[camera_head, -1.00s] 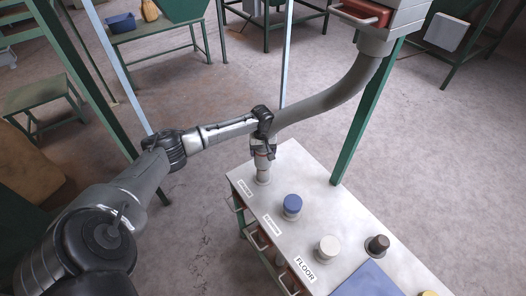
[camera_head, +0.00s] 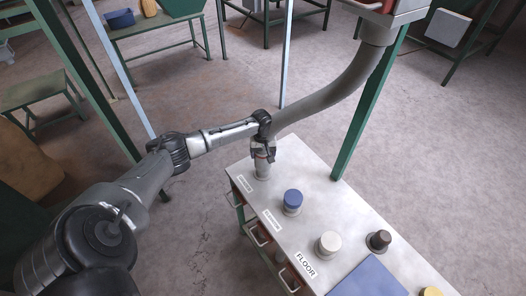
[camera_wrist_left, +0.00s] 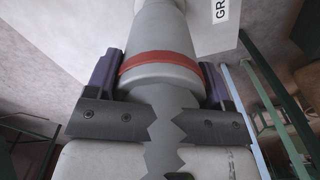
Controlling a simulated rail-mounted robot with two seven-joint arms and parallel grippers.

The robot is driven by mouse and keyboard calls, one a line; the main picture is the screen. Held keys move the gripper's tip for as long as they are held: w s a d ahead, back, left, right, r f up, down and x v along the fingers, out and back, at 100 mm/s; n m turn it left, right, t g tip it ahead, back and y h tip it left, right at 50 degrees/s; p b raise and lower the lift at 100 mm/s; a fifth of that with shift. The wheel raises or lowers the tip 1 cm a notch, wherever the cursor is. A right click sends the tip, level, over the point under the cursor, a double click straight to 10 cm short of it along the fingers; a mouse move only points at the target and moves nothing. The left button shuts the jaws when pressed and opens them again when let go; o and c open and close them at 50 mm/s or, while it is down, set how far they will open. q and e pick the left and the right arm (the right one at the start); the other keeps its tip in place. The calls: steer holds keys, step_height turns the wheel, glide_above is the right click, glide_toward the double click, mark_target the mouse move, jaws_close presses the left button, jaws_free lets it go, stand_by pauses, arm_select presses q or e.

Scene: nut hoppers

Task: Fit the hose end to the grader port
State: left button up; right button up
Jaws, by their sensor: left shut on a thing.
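The grey ribbed hose (camera_head: 325,97) hangs from the hopper outlet at upper right and curves down to my left gripper (camera_head: 262,142). The gripper is shut on the hose end, which shows in the left wrist view as a grey cuff (camera_wrist_left: 160,78) with a red band, between both fingers. The hose end points down at the grader port (camera_head: 262,172), a grey stub at the bench's far left corner. It is in line with the port and meets or nearly meets it; I cannot tell how far it is over it. My right gripper is not in view.
The pale bench (camera_head: 323,185) carries a blue-capped port (camera_head: 292,199), a white-capped port (camera_head: 328,242) near the FLOOR label (camera_head: 305,264), a dark knob (camera_head: 378,240) and a blue mat (camera_head: 368,279). A green post (camera_head: 368,118) stands behind the bench.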

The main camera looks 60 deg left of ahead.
arm_select(q)
steer(key=o, duration=1)
steer(key=shift+o, duration=0.3)
step_height(320, 180, up, 14)
steer(key=p, duration=0.1)
steer(key=shift+f, duration=0.1)
